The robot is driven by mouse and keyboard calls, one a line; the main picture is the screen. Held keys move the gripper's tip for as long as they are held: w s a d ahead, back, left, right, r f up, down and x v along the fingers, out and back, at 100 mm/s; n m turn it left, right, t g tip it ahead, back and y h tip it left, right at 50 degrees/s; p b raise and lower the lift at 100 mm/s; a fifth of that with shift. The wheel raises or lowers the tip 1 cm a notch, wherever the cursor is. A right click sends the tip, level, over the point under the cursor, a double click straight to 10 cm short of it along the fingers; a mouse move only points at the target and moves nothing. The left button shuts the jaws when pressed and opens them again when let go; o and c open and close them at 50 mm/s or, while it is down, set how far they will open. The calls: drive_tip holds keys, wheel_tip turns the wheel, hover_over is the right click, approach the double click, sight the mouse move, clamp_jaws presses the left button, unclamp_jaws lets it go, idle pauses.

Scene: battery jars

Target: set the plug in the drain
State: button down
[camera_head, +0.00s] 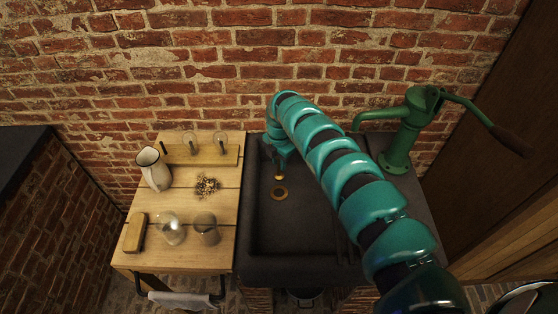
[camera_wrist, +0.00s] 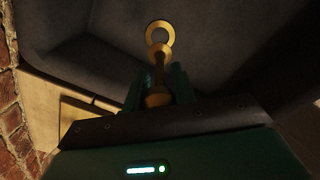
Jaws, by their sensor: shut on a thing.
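The drain (camera_head: 279,193) is a brass ring with a dark hole in the floor of the dark stone sink (camera_head: 262,240). It also shows at the top of the wrist view (camera_wrist: 160,33). My gripper (camera_head: 279,165) hangs above the drain in the head view. It is shut on the plug (camera_wrist: 158,62), a brass piece with a knob and a narrow waist. In the wrist view the plug's far end lies just below the ring and overlaps its lower edge. I cannot tell the exact gap between plug and drain.
A wooden counter (camera_head: 182,256) left of the sink holds a white pitcher (camera_head: 154,169), glass jars (camera_head: 206,229), a wooden block (camera_head: 135,232) and a rack (camera_head: 200,155). A green hand pump (camera_head: 398,150) stands right of the sink. A brick wall is behind.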

sight(279, 175)
drive_tip(key=shift+f+b, duration=4.75)
drive_tip(key=shift+f, duration=0.25)
drive_tip(key=c, duration=1.1)
unclamp_jaws()
drive_tip(key=shift+o, duration=0.2)
drive_tip(key=shift+r, duration=0.1)
